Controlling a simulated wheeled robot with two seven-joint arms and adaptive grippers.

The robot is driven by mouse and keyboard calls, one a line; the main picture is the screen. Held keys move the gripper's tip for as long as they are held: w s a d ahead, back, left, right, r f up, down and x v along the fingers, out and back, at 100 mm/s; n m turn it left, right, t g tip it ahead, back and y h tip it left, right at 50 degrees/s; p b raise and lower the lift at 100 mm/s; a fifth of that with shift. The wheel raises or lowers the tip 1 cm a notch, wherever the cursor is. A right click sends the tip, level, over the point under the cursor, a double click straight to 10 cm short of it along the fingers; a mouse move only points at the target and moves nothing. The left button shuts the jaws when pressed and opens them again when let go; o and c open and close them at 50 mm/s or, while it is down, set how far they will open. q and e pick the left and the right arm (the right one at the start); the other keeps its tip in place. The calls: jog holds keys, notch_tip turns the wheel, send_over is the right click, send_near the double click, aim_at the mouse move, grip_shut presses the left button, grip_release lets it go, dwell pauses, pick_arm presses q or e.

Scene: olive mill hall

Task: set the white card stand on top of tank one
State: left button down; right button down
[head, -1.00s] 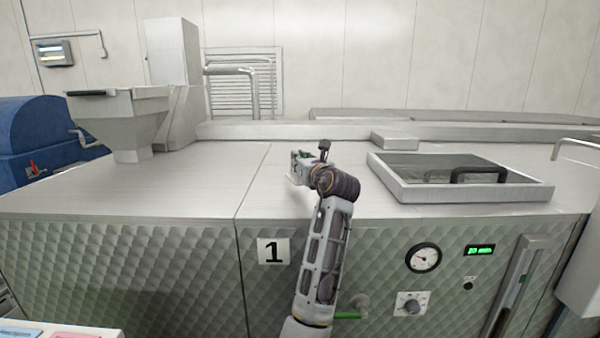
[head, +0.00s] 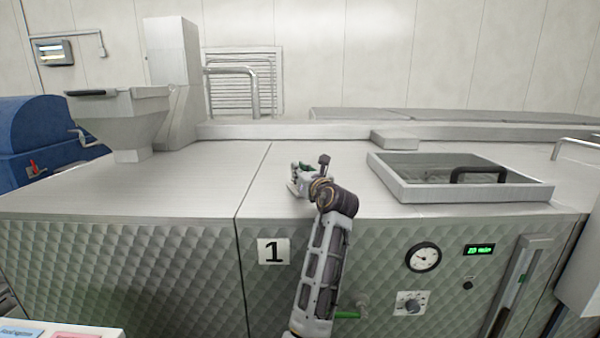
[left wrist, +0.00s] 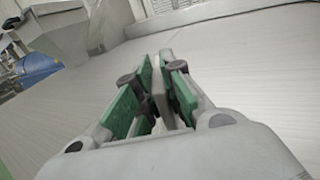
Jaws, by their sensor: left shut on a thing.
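Tank one is the steel unit with a flat top (head: 300,150), a quilted front and a label with a black 1 (head: 273,251). My left gripper (head: 300,175) is over the front part of this top, left of the hatch. It is shut on the white card stand (left wrist: 159,82), which shows in the left wrist view as a thin pale edge between the green-backed fingers (left wrist: 158,70). In the head view the stand (head: 293,188) is mostly hidden by the gripper. I cannot tell whether it touches the top. My right gripper is out of view.
A framed hatch (head: 460,178) with a black handle stands to the right on the top. A steel hopper (head: 125,115) and a blue machine (head: 40,140) are at the left. A low block (head: 394,140) lies at the back. The top around my gripper is clear.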

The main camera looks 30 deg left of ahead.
pick_arm(q)
jog(key=shift+f, duration=0.1)
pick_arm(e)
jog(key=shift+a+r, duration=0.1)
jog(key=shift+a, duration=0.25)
pick_arm(q)
jog(key=c, duration=1.5)
grip_release()
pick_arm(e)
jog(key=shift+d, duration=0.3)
